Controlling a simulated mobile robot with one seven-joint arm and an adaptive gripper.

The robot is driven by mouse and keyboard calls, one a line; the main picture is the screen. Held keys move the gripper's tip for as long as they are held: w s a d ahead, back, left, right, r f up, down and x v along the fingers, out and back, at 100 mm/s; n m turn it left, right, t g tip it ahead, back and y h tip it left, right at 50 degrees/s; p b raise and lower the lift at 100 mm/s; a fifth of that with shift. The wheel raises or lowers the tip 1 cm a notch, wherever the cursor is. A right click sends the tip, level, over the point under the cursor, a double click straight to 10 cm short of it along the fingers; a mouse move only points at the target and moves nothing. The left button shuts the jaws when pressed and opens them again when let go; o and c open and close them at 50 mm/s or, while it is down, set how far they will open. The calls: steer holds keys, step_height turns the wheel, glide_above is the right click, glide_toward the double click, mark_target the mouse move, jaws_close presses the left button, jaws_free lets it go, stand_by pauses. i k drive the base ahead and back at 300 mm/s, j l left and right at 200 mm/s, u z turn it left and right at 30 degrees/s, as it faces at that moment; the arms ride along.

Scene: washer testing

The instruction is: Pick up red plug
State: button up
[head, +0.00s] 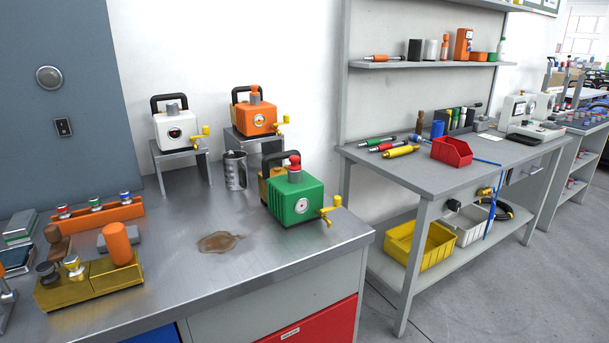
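A small plug with a red top (63,211) stands upright at the left end of an orange rack (100,220) on the left of the metal workbench (190,270). A green-topped plug (95,203) and a blue-topped plug (125,197) stand to its right in the same rack. Another red piece, a rounded red knob (294,159), sits on top of the green machine (297,200) at the bench's right. I cannot tell from this view which red piece is the task's plug. My gripper is not in view.
A gold block (95,283) with an orange cylinder (118,243) stands in front of the rack. A brown spill (219,242) lies mid-bench. White (176,131) and orange (254,117) machines stand on raised stands behind, near a metal mug (235,171). The bench front centre is clear.

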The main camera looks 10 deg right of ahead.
mark_target(294, 159)
steer(key=u, duration=0.65)
steer(key=l+u, duration=0.6)
steer(key=u, duration=0.15)
steer(key=l+u, duration=0.35)
steer(key=k+l+u, duration=0.15)
steer(key=l, duration=0.2)
steer(key=k+l+u, duration=0.35)
steer(key=l, duration=0.25)
steer(key=k+l, duration=0.15)
steer(key=l, duration=0.2)
steer(key=k+l, duration=0.35)
steer(key=l, duration=0.3)
steer(key=k+l, duration=0.15)
steer(key=l, duration=0.2)
steer(key=i, duration=0.45)
steer(key=l+u, duration=0.05)
